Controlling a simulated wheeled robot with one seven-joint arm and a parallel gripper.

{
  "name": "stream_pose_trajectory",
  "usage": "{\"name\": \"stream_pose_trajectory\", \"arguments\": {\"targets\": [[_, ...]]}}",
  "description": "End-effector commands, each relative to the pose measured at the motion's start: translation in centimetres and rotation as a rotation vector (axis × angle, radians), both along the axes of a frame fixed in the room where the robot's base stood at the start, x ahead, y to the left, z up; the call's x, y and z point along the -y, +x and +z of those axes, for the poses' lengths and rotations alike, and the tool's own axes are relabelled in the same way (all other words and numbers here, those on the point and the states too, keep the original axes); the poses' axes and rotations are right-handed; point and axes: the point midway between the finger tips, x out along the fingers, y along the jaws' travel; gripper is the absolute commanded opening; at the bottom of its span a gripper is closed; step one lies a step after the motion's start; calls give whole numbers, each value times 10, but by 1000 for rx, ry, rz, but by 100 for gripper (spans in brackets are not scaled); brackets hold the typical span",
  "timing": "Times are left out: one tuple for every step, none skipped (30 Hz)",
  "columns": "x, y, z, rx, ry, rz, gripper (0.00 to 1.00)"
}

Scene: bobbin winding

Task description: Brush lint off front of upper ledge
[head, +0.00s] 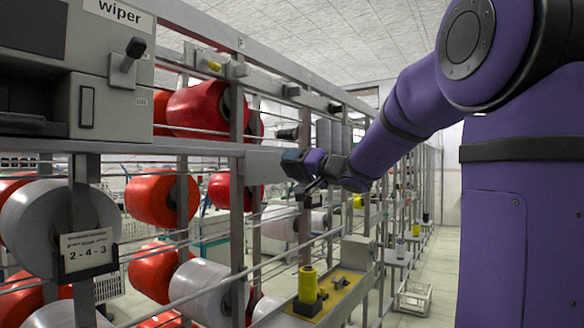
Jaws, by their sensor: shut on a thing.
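The upper ledge (140,147) is a grey rail running across the rack below the grey box labelled "wiper", receding to the right. My gripper (311,188) is at the middle of the picture, at the right end of the near stretch of ledge, close to its front. It is shut on a small dark thing, too small to identify; it may be a brush. Whether this touches the ledge I cannot tell. No lint can be made out on the ledge front. My purple arm hides part of the rack behind.
Red bobbins (152,192) and grey bobbins (48,225) fill the rack at left. Thin rods cross in front. A yellow spool (307,284) stands on a low shelf (345,283) below my gripper. A white crate (413,298) is on the floor; the aisle at right is partly clear.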

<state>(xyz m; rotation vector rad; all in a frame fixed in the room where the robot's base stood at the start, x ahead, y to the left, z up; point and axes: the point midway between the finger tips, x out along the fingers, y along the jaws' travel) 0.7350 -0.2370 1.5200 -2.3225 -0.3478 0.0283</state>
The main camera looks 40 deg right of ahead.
Motion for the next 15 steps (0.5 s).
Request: {"name": "stream_pose_trajectory", "arguments": {"targets": [[0,0,0,0,0,0,45],[0,0,0,0,0,0,45],[0,0,0,0,0,0,45],[0,0,0,0,0,0,45],[0,-1,0,1,0,-1,45],[1,-2,0,1,-1,-1,45],[1,-3,0,1,-1,-1,45],[2,-5,1,2,-1,0,45],[3,-8,1,2,-1,0,45],[4,-10,1,2,0,-1,45],[5,-12,1,2,0,-2,45],[6,-15,0,1,0,-1,45],[7,-18,0,1,0,-1,45],[7,-20,0,2,0,-2,45],[8,-23,0,1,-1,-1,45]]}}
